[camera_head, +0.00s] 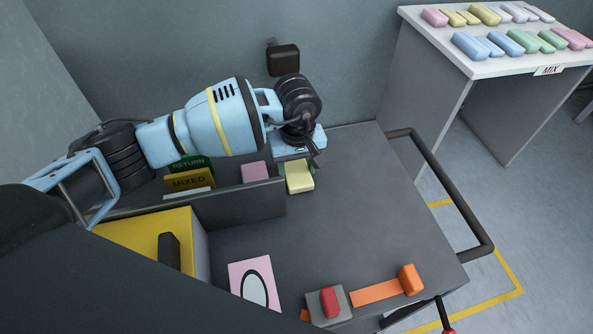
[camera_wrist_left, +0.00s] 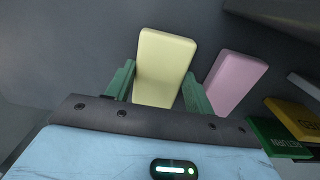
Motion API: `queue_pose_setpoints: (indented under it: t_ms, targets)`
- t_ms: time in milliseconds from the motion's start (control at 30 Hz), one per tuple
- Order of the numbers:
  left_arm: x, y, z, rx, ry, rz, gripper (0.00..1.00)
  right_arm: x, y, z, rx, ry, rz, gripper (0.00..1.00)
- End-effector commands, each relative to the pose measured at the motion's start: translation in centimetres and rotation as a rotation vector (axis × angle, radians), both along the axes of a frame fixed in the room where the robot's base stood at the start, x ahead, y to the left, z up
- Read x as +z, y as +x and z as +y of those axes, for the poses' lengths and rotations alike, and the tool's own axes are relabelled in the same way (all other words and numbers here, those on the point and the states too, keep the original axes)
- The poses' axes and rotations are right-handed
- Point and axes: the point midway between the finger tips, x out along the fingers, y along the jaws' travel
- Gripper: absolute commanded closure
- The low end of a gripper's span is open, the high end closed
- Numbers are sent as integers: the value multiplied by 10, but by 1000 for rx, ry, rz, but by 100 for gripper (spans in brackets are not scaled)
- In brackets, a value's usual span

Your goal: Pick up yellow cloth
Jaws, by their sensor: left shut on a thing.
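The yellow cloth (camera_head: 300,177) is a pale yellow, block-shaped piece at the back of the grey cart top, just right of the divider's end. My left gripper (camera_head: 297,164) is over it, coming from the left and behind. In the left wrist view, the yellow cloth (camera_wrist_left: 165,62) sits between the two green fingers (camera_wrist_left: 159,88), which are shut on its sides. Its near end is hidden by the gripper body. I cannot tell whether it touches the surface or is slightly raised. My right gripper is not in view.
A pink block (camera_head: 255,172) lies close by, behind the grey divider (camera_head: 240,203), with RETURN and MIXED signs (camera_head: 190,181). A yellow box (camera_head: 150,235), pink card (camera_head: 254,280) and red button (camera_head: 330,301) are in front. A white table (camera_head: 480,70) holds several coloured blocks.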

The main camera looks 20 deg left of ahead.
Motion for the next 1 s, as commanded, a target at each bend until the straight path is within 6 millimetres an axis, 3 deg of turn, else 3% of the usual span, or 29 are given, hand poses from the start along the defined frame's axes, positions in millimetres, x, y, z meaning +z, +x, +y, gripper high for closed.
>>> queue_pose_setpoints:
  t_ms: [267,700,1000]
  targets:
    - [12,1,0,0,0,-4,68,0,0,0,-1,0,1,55]
    - [86,1,0,0,0,-2,68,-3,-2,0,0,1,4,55]
    - [101,0,0,0,0,0,68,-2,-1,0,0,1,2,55]
